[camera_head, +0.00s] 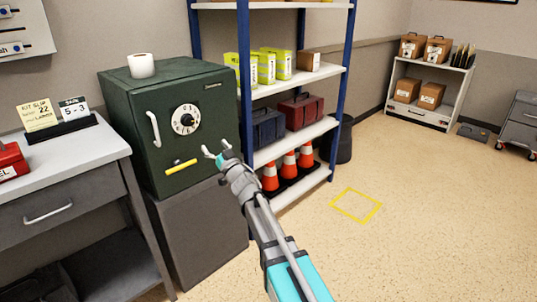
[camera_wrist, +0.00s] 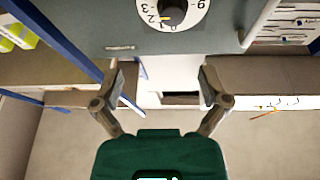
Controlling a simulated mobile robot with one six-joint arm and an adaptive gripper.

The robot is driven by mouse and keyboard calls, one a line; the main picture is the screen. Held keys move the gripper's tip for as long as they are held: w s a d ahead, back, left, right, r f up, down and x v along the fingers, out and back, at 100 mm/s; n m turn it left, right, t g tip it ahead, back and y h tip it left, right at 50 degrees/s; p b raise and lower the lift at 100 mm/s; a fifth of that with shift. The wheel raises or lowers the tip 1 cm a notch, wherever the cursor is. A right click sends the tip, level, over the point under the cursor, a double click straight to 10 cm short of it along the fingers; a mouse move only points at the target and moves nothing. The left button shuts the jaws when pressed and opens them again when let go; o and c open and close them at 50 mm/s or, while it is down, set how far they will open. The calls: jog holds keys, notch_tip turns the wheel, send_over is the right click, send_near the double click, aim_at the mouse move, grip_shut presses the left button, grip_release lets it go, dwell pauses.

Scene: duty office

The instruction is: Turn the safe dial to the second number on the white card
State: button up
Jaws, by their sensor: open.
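The dark green safe (camera_head: 160,150) stands on a grey cabinet. Its dial (camera_head: 185,119) has a white numbered face and a black knob. The dial also shows at the top edge of the wrist view (camera_wrist: 172,10), partly cut off, with digits around the rim. The white card (camera_head: 74,108) stands left of the safe and reads "5 - 3" under a dark heading. My gripper (camera_head: 217,152) is open and empty, in front of the safe's lower right part, below and right of the dial. Both fingers are spread in the wrist view (camera_wrist: 160,80), apart from the dial.
A pale yellow kit slip (camera_head: 39,114) stands beside the card in a black holder. The safe also has a white handle (camera_head: 153,129) and a yellow bar (camera_head: 181,166). Blue-posted shelving (camera_head: 295,80) stands close right of the safe. Open floor lies farther right.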

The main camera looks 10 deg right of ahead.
jog(key=s+d+m+g+h+p, duration=0.3)
jog(key=s+d+g+h+p, duration=0.1)
jog(key=d+h+p, duration=0.2)
jog(key=s+d+m+g+h+p, duration=0.3)
jog(key=d+h+p, duration=0.3)
jog(key=d+p, duration=0.3)
jog(key=shift+s+d+f+m+g+h+p, duration=0.35)
jog(key=shift+d+g, duration=0.25)
jog(key=shift+d, duration=0.45)
jog(key=shift+r, duration=0.1)
